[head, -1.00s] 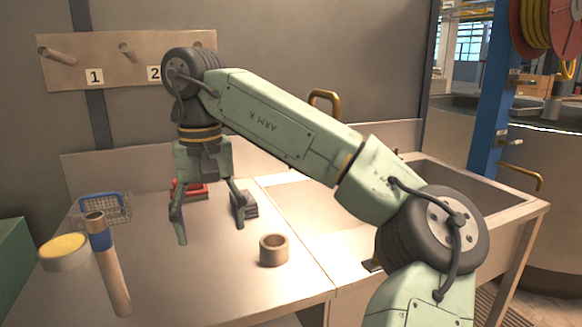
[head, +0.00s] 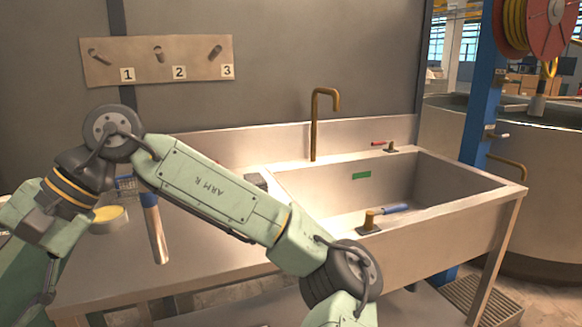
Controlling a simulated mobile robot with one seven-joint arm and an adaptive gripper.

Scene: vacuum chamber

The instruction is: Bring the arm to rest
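My arm (head: 215,190) reaches across the picture from the lower middle to the left, bending at a dark joint near the back wall. My gripper (head: 40,228) is at the far left, angled down and to the left beyond the dark wrist. Its fingertips are cut off by the picture edge, so whether it is open and whether it holds anything cannot be seen.
The sink (head: 400,190) is at right. A numbered peg board (head: 195,60) hangs behind.

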